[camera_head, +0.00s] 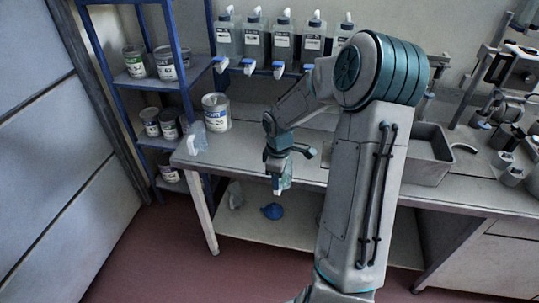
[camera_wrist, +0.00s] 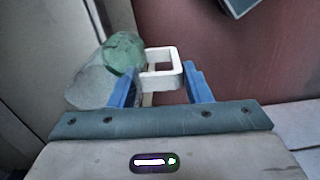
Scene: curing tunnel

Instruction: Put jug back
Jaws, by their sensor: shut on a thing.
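My gripper (camera_head: 290,158) is in front of the bench's front edge, pointing down. In the wrist view my gripper (camera_wrist: 160,88) has its blue fingers on either side of the jug's white square handle and is shut on it. The jug (camera_wrist: 92,82) is translucent, with a green part at one end, and extends to the left of the fingers. In the head view only a small part of the jug (camera_head: 286,178) shows below my gripper; the rest is hidden by the fingers.
The grey bench (camera_head: 260,158) has a clear top left of my arm, with a paint can (camera_head: 216,112) and a translucent container (camera_head: 197,138) at its left end. A blue funnel (camera_head: 271,211) lies on the lower shelf. A blue rack (camera_head: 181,60) holds cans; dispensers (camera_head: 284,43) line the wall.

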